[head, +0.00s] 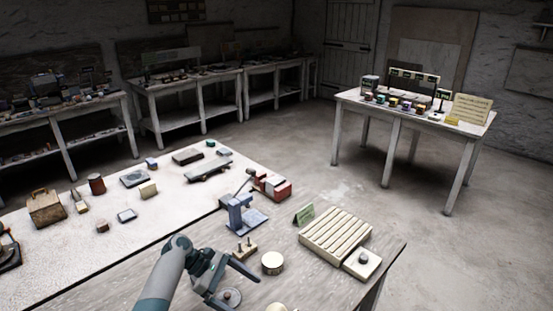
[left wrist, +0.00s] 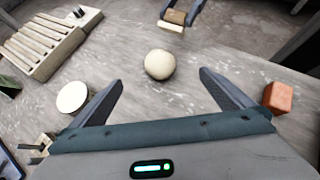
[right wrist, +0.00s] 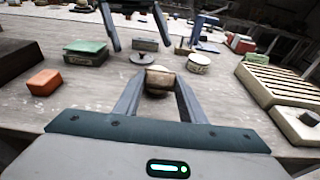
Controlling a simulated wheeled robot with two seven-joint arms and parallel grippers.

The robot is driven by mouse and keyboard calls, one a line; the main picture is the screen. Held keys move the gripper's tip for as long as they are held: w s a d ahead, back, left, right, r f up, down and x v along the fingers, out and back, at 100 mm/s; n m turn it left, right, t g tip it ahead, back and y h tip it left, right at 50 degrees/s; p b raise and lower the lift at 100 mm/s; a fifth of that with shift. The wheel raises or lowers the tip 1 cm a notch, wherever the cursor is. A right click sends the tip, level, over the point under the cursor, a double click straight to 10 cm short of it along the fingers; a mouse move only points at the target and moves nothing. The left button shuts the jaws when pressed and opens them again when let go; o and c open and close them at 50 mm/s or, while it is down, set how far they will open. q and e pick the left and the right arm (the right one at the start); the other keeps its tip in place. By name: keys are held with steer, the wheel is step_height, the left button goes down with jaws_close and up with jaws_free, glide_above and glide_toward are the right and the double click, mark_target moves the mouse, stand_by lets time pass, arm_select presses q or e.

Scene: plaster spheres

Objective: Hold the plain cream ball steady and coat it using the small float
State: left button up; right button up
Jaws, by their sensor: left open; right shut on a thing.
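The plain cream ball (left wrist: 159,64) rests on the grey bench top, ahead of and between the spread fingers of my left gripper (left wrist: 160,82), apart from both. Only its top edge shows at the bottom of the head view (head: 277,307). My left gripper is open and empty; it also shows in the head view (head: 248,294). My right gripper (right wrist: 158,84) is shut on a small brownish block, apparently the small float (left wrist: 175,17), on the ball's far side in the left wrist view. In the right wrist view the float hides most of what is behind it.
A round cream-topped tin (head: 273,262) and a ribbed cream rack (head: 335,235) stand near the ball. An orange block (right wrist: 44,82) and a green-topped box (right wrist: 86,50) lie to the left in the right wrist view. Bare bench surrounds the ball.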

arm_select(q)
steer(key=v, duration=0.9)
